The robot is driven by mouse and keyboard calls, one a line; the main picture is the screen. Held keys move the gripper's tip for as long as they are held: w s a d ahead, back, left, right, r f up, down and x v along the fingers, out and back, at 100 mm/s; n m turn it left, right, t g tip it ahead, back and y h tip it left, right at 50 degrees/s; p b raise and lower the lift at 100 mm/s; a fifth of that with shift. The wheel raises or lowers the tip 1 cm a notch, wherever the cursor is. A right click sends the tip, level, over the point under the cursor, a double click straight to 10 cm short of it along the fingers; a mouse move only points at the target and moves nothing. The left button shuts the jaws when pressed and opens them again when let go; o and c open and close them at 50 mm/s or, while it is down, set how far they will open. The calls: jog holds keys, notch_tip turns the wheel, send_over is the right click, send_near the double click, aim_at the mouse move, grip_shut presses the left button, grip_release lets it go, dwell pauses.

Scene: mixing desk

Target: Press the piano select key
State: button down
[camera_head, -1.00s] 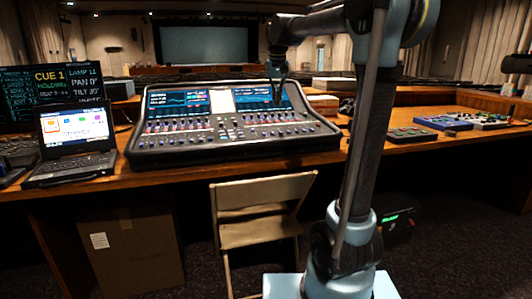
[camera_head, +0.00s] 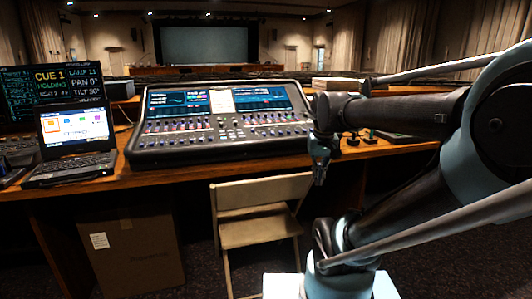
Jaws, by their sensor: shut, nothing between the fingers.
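The mixing desk (camera_head: 180,149) stands on the wooden table, with two lit screens, a pale panel between them and rows of faders and keys. The piano select key is too small to tell apart from the other keys. My gripper (camera_head: 319,178) is shut and empty. It points down, to the right of the desk's front right corner in the picture, in front of the table edge and apart from the desk.
An open laptop (camera_head: 72,130) and a dark cue monitor (camera_head: 25,92) stand left of the desk. A folding chair (camera_head: 258,232) stands in front of the table. A cardboard box (camera_head: 135,255) is under the table. My arm hides much of the table's right side.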

jog(key=s+d+f, duration=0.1)
jog(key=s+f, duration=0.7)
jog(key=f, duration=0.3)
jog(key=shift+s+d, duration=0.3)
jog(key=shift+d, duration=0.1)
jog(key=shift+w+f, duration=0.2)
jog(key=shift+w, duration=0.3)
